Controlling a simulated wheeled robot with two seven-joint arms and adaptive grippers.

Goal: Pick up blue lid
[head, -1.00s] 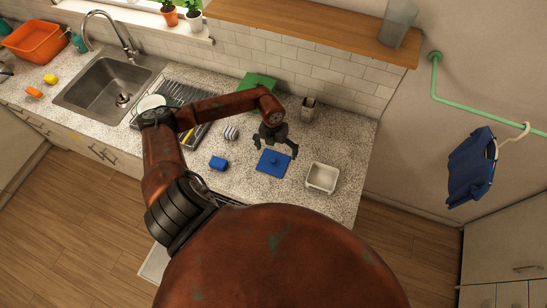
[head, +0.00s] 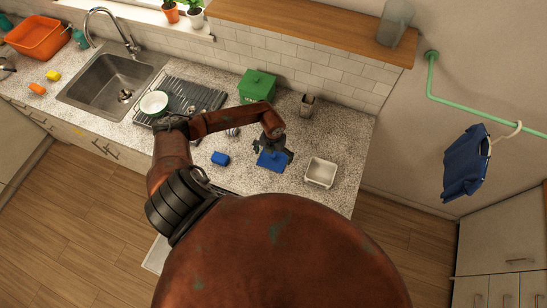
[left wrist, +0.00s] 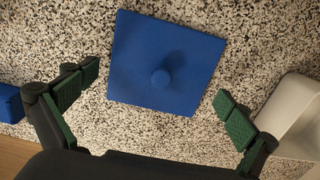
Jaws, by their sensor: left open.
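The blue lid (head: 272,160) lies flat on the speckled counter, partly hidden by my gripper in the head view. My right gripper is not in view.
A white bin (head: 321,172) stands right of the lid; its side shows close to the right finger in the wrist view (left wrist: 300,115). A blue block-like item (head: 220,158) lies left. A green lidded box (head: 257,85), a small container (head: 307,104) and a dish rack (head: 190,96) stand behind.

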